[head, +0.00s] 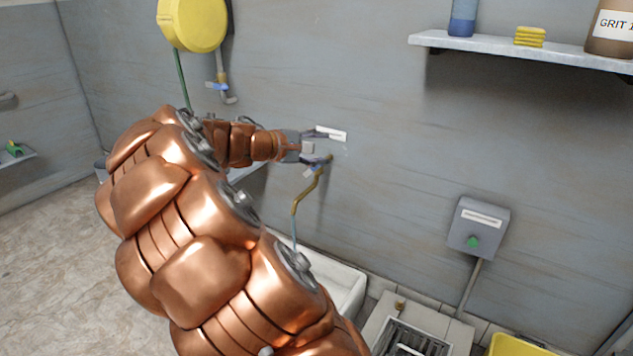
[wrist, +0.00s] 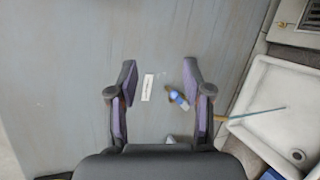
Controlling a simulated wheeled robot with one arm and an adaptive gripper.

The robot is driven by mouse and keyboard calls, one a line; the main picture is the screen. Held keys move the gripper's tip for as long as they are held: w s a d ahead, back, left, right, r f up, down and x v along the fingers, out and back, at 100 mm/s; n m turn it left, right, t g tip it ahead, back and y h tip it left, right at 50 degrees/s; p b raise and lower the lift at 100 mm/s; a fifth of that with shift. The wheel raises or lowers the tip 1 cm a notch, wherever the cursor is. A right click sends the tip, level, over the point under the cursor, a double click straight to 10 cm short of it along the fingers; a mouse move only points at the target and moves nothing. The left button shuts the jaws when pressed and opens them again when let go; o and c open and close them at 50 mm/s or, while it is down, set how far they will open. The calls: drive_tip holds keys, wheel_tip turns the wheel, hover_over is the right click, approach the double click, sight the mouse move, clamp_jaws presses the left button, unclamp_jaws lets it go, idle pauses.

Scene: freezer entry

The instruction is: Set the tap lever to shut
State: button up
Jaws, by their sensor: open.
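The tap is a bent brass pipe (head: 298,200) on the grey wall, with a small blue lever (head: 311,170) near its top. A thin pale-blue stream (head: 294,236) runs from its spout down toward the white basin (head: 347,284). My gripper (head: 325,147) is open and empty, close to the wall above the lever. In the wrist view, the blue lever (wrist: 178,99) shows between the fingers of my gripper (wrist: 158,76), nearer the right finger. I cannot tell whether they touch. The right finger hides most of the pipe there; the stream (wrist: 258,112) reaches the basin (wrist: 272,88).
A white label (head: 332,133) is on the wall beside my gripper. A grey switch box (head: 479,228) and a shelf (head: 480,44) are at right. The wall between is clear.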

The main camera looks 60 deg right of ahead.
drive_tip(key=w+d+f+n+t+h+b, duration=0.1)
drive_tip(key=w+d+f+n+h+b, duration=0.3)
drive_tip(key=w+d+f, duration=0.4)
drive_tip(key=n+t+b, duration=0.4)
drive_tip(key=n+b, duration=0.2)
drive_tip(key=b, duration=0.1)
approach(315, 167)
drive_tip(key=d, duration=0.3)
drive_tip(key=d+b, duration=0.1)
drive_tip(key=d, duration=0.4)
drive_tip(key=shift+d+f, duration=0.15)
drive_tip(key=shift+d, duration=0.2)
drive_tip(key=shift+w+d, duration=0.1)
drive_tip(key=shift+d, duration=0.95)
drive_tip(key=shift+c, duration=0.2)
clamp_jaws()
